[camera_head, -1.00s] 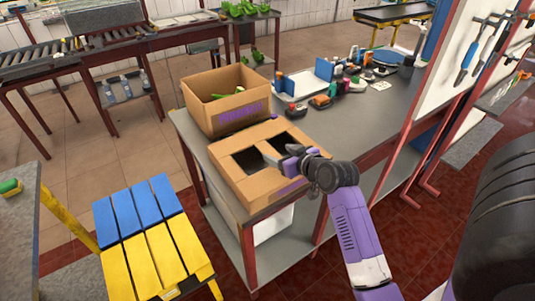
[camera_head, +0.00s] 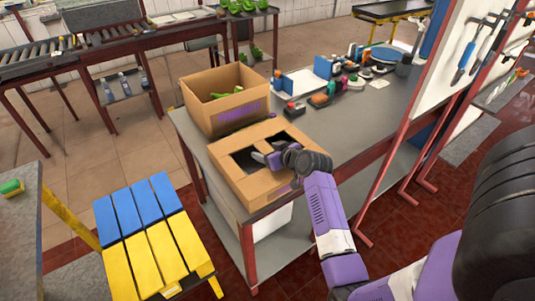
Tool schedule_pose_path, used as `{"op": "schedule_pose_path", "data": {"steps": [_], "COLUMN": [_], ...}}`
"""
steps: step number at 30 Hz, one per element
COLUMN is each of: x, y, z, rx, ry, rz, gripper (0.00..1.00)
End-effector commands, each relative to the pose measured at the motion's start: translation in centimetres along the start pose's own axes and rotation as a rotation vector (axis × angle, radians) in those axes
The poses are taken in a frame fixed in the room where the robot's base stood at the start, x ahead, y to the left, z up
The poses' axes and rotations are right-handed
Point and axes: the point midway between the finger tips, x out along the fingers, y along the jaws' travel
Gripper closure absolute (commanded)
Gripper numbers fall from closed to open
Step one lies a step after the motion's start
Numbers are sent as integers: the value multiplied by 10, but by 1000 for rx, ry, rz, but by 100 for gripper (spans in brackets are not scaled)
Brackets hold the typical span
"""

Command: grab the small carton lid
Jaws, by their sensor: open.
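A cardboard carton (camera_head: 250,187) with dark openings in its top sits at the near left corner of the grey workbench. My gripper (camera_head: 262,156) is over the top of this carton, near the strip between its openings. It is open, and I see nothing held in it. I cannot make out a separate small lid; whether the flat cardboard top is the lid cannot be told.
A taller open carton (camera_head: 226,101) with green items stands right behind. Bottles and small goods (camera_head: 335,80) crowd the bench's far part. A blue and yellow slatted stool (camera_head: 150,237) stands at the left. A tool board (camera_head: 468,65) rises at the right.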

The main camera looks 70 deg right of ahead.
Motion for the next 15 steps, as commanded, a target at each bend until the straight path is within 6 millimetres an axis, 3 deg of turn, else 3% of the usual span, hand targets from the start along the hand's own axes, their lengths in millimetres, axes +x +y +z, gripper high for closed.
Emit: {"op": "schedule_pose_path", "data": {"steps": [5, 15], "x": [0, 0], "y": [0, 0], "z": [0, 0], "rx": [0, 0], "ry": [0, 0], "rz": [0, 0], "gripper": [36, 100]}}
